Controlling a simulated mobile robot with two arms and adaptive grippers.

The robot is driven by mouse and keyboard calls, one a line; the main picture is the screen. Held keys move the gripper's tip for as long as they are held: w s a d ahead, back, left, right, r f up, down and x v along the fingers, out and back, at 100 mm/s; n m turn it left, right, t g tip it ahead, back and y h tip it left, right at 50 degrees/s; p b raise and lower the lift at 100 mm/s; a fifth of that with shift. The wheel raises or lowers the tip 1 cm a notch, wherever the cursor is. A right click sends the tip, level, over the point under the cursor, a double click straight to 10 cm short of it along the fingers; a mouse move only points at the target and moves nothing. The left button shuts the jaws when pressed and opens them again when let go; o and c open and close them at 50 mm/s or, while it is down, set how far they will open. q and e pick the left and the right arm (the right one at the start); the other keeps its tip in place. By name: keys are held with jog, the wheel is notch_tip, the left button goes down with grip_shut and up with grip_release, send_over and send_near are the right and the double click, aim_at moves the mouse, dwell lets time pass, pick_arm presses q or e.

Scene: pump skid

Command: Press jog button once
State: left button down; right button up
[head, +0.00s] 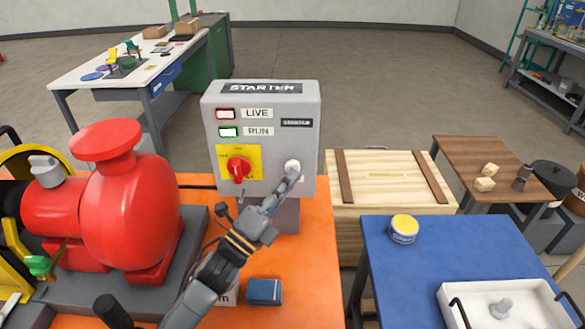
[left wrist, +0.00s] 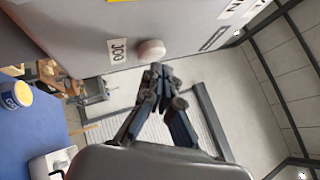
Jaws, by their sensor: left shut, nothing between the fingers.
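The grey starter box (head: 262,100) stands on the orange bench in the head view. Its round white jog button (head: 292,166) is at the lower right of the front face. In the left wrist view the button (left wrist: 151,49) sits beside a JOG label (left wrist: 117,50). My left gripper (head: 293,178) is shut and empty, its tips right at the button's lower edge in the head view. In the left wrist view the closed tips (left wrist: 158,70) lie close to the button; I cannot tell whether they touch it. My right gripper is not in view.
A red rotary switch (head: 238,169), a red LIVE lamp (head: 225,114) and a green RUN lamp (head: 228,132) share the box face. A red pump (head: 140,215) stands left of my arm. A wooden crate (head: 388,180) and blue table (head: 440,245) are to the right.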

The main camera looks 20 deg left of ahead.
pick_arm(q)
jog(key=shift+s+d, duration=0.1)
jog(key=shift+s, duration=0.25)
jog(key=shift+s+d, duration=0.25)
jog(key=shift+s, duration=0.55)
jog(key=shift+s+d, duration=0.2)
jog(key=shift+s, duration=0.6)
jog(key=shift+s+d, duration=0.25)
jog(key=shift+s, duration=0.55)
